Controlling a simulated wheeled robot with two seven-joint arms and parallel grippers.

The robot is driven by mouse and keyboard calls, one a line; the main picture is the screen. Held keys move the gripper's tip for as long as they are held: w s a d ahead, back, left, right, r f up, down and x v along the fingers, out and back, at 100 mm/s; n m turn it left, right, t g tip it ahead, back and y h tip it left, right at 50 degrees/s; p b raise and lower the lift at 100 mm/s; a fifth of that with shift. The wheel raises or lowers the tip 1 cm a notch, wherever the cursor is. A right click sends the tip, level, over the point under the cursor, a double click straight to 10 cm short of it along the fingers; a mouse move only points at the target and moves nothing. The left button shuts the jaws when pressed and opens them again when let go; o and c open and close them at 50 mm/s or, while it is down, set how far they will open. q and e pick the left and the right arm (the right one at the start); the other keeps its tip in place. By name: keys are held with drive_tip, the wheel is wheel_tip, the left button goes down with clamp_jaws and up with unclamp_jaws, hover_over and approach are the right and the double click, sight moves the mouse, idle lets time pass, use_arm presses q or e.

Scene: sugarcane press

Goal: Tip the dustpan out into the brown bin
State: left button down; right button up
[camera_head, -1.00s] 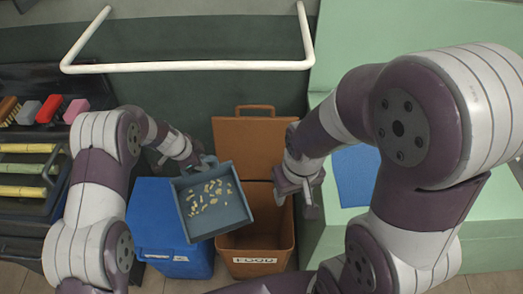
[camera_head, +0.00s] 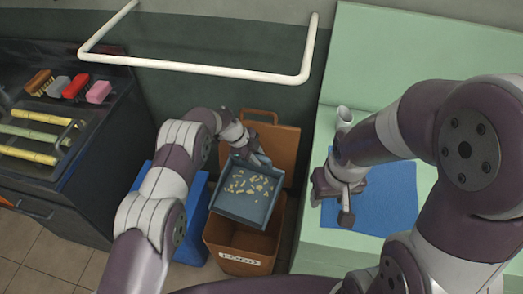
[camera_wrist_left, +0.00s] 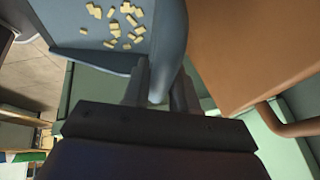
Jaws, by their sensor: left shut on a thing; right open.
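A grey-blue dustpan (camera_head: 232,208) carries many small yellowish pieces (camera_head: 250,185). It is held over the brown bin (camera_head: 222,233), covering the back part of its opening. The bin stands on the floor with its lid (camera_head: 285,150) up and a FOOD label on its front. My left gripper (camera_head: 254,158) is shut on the dustpan's handle; in the left wrist view the fingers (camera_wrist_left: 162,88) close around the handle, and pieces lie in the pan (camera_wrist_left: 150,45). My right gripper (camera_head: 338,203) is open and empty, at the left edge of a blue mat.
A blue bin (camera_head: 193,235) stands left of the brown bin. The blue mat (camera_head: 390,205) lies on a pale green counter (camera_head: 315,250) at right. A dark counter at left holds sponges or brushes (camera_head: 75,88) and cane sticks (camera_head: 35,134). A white rail (camera_head: 200,66) crosses behind.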

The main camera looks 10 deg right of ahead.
use_arm(q)
drive_tip(key=r+p, duration=0.1)
drive_tip(key=p, duration=0.1)
drive_tip(key=s+r+t+p, duration=0.1)
drive_tip(key=p, duration=0.1)
drive_tip(key=shift+s+a+r+t+h, duration=0.1)
drive_tip(key=shift+a+t+h, duration=0.05)
drive_tip(key=shift+t+h, duration=0.2)
drive_tip(key=shift+s+a+r+t, duration=0.1)
drive_tip(key=shift+s+a+t, duration=0.05)
drive_tip(key=shift+s+t, duration=0.1)
use_arm(e)
wheel_tip(320, 180, up, 6)
wheel_tip(320, 180, down, 20)
drive_tip(key=b, duration=1.9)
drive_tip(key=shift+d+r, duration=0.15)
drive_tip(key=shift+r, duration=0.05)
drive_tip(key=shift+f+b, duration=0.55)
drive_tip(key=shift+b, duration=0.1)
use_arm(q)
drive_tip(key=s+a+r+m+t+h, duration=0.2)
drive_tip(key=s+a+t+h, duration=0.1)
drive_tip(key=s+t+h, duration=0.2)
drive_tip(key=shift+s+a+r+m+t, duration=0.15)
drive_tip(key=shift+s+a+m+t, duration=0.2)
drive_tip(key=shift+s+t, duration=0.4)
drive_tip(key=shift+w, duration=0.1)
